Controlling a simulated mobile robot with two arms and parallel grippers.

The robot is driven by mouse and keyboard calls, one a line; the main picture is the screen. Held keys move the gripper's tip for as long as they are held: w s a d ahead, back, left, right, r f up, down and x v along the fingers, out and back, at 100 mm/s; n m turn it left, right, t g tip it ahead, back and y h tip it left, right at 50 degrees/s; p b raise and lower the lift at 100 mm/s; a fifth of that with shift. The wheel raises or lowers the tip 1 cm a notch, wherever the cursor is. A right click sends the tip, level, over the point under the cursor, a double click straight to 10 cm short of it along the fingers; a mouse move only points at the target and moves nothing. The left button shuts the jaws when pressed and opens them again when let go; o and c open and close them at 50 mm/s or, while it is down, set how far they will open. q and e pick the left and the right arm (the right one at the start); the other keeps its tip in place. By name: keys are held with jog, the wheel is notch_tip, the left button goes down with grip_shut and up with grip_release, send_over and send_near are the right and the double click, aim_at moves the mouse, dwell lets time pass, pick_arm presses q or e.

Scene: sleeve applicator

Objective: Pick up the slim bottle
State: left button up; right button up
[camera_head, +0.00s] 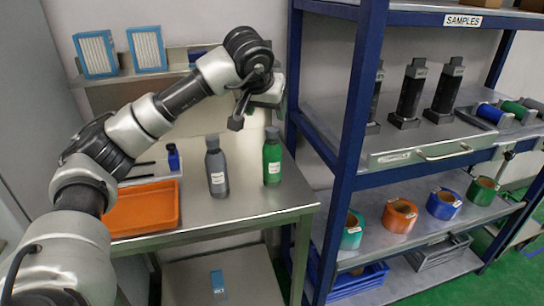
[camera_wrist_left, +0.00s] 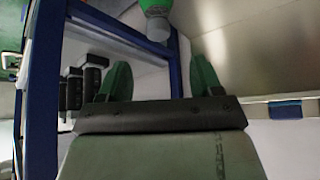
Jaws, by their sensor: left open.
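A grey bottle (camera_head: 217,168) with a white label and a green bottle (camera_head: 272,158) with a white label stand upright, side by side, on the metal table. A smaller dark blue bottle (camera_head: 173,158) stands farther left; I cannot tell which one the task calls slim. My left gripper (camera_head: 252,112) is above the table, higher than the green bottle's cap and apart from it. In the left wrist view its two green fingers (camera_wrist_left: 160,78) are spread and empty. The green bottle (camera_wrist_left: 157,12) shows there upside down at the top edge, beyond the fingers. My right gripper is not in view.
An orange tray (camera_head: 145,208) lies on the table (camera_head: 235,210) at left. A blue-framed shelf (camera_head: 350,130) rises close to the table's right side, holding black devices (camera_head: 411,92) and colored tape rolls (camera_head: 400,217). Blue-framed filters (camera_head: 146,50) stand on a back ledge.

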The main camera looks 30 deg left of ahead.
aim_at(272, 129)
pick_arm(q)
jog(key=x, duration=0.3)
jog(key=shift+w+f, duration=0.2)
jog(key=shift+f, duration=0.15)
jog(key=shift+s+p+x, duration=0.15)
jog(key=shift+p+x, duration=0.1)
jog(key=shift+x, duration=1.1)
jog(key=shift+s+p+x, duration=0.1)
jog(key=shift+p+x, duration=0.15)
jog(key=shift+x, duration=1.1)
jog(key=shift+f, duration=0.15)
jog(key=shift+c, duration=0.4)
grip_shut()
